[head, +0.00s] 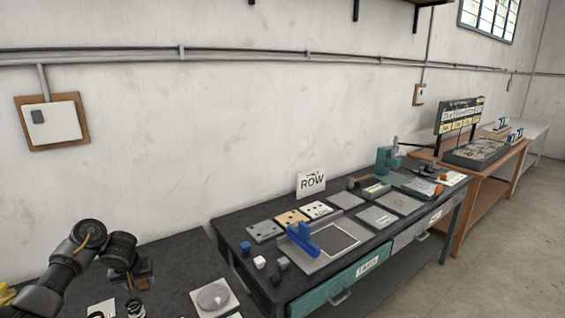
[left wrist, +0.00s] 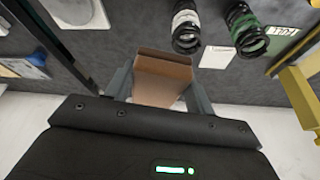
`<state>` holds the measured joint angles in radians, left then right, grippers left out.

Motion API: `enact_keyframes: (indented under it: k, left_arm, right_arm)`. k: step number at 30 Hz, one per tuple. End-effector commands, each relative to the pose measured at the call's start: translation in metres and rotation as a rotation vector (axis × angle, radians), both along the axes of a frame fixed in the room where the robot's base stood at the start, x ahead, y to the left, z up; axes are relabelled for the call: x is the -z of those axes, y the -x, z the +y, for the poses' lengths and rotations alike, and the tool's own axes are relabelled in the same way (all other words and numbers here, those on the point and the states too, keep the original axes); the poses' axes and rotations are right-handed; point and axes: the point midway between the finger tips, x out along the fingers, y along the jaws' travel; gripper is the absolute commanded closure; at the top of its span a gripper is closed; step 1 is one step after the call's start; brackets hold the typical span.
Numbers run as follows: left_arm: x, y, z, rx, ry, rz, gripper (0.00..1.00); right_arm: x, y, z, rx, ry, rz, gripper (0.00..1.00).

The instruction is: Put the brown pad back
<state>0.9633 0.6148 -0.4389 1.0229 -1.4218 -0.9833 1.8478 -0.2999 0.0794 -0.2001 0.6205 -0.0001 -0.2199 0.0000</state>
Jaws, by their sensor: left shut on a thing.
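The brown pad (left wrist: 162,80) is a small block held between the two fingers of my left gripper (left wrist: 160,88) in the left wrist view. In the head view my left gripper (head: 141,280) is at the lower left, above the dark near bench, and a small part of the brown pad (head: 142,285) shows under it. The pad appears to be above the bench top; the exact gap cannot be told. A black-and-white spring (left wrist: 186,25) and a black-and-green spring (left wrist: 245,30) stand close by. My right gripper is not in view.
A pale plate with a round grey disc (head: 213,297) lies right of the gripper. A white card (left wrist: 216,57) lies near the springs. A yellow part (left wrist: 299,92) is at the wrist view's right edge. Another bench holds a blue tool (head: 303,239) and plates. Dark bench top is bare behind the disc.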

Motion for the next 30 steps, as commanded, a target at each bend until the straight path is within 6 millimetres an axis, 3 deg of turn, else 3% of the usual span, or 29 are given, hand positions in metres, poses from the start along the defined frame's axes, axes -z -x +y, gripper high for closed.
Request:
enact_keyframes:
  k: [8, 14, 22, 30]
  left_arm:
    - [-0.003, 0.008, -0.028, 0.03, -0.006, -0.004, 0.67]
    - [-0.006, 0.03, -0.072, 0.066, -0.005, -0.003, 0.67]
    - [-0.012, 0.049, -0.098, 0.072, -0.003, -0.004, 0.67]
    - [-0.066, 0.04, -0.162, 0.368, -0.001, -0.008, 0.67]
  right_arm:
    - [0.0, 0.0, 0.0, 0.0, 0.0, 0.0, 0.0]
    - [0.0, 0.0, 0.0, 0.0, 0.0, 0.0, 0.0]
    - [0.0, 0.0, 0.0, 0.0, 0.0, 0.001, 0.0]
    - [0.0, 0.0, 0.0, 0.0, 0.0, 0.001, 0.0]
